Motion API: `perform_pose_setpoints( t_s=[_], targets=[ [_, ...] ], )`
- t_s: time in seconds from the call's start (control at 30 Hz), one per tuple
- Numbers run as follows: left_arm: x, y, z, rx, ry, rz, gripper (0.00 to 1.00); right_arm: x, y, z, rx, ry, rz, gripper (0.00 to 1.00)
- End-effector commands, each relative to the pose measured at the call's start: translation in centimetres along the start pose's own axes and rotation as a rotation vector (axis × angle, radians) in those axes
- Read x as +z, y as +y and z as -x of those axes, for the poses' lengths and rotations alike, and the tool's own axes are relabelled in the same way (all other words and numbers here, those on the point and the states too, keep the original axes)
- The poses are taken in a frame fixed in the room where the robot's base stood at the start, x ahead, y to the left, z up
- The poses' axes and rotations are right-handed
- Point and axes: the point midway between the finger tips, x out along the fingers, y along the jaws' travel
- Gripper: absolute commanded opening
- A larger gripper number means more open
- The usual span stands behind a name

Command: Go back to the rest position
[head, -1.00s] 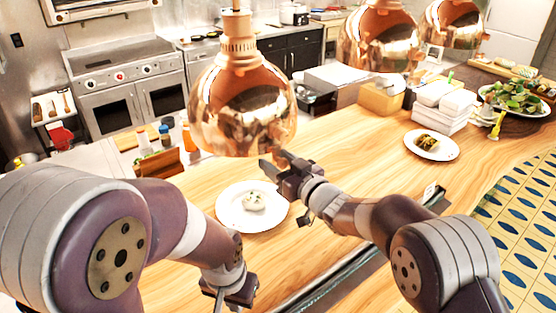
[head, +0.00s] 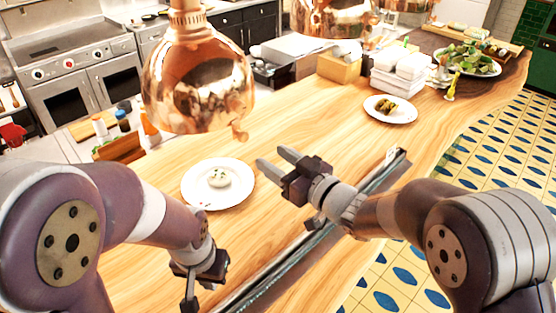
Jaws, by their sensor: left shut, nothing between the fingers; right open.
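My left gripper (head: 188,300) is at the bottom of the head view, pointing down in front of the counter's near edge. It is shut with nothing in it. My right gripper (head: 272,160) is over the wooden counter (head: 310,115), to the right of a white plate (head: 238,192) with a small pale round food item (head: 219,177) on it. Its fingers are spread and empty, pointing left and away from me. It is apart from the plate.
A copper lamp (head: 198,85) hangs over the counter behind the plate. Another plate (head: 408,112) with rolled food, stacked white boxes (head: 398,75) and a salad platter (head: 490,70) stand at the back right. A dark rail (head: 300,255) runs along the near edge.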

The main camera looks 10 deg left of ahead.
Motion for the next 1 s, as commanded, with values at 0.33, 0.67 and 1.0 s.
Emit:
perform_pose_setpoints(
  t_s=[0.33, 0.67, 1.0],
  targets=[
    [0.0, 0.0, 0.0, 0.000, 0.000, 0.000, 0.00, 0.0, 0.0, 0.1, 0.000, 0.000, 0.000, 0.52],
    [0.0, 0.0, 0.0, 0.000, 0.000, 0.000, 0.00, 8.4, 4.0, 4.2, 0.247, -0.427, 0.017, 0.52],
    [0.0, 0.0, 0.0, 0.000, 0.000, 0.000, 0.00, 16.8, 0.9, 28.2, 0.615, -1.338, -0.470, 0.52]
  ],
)
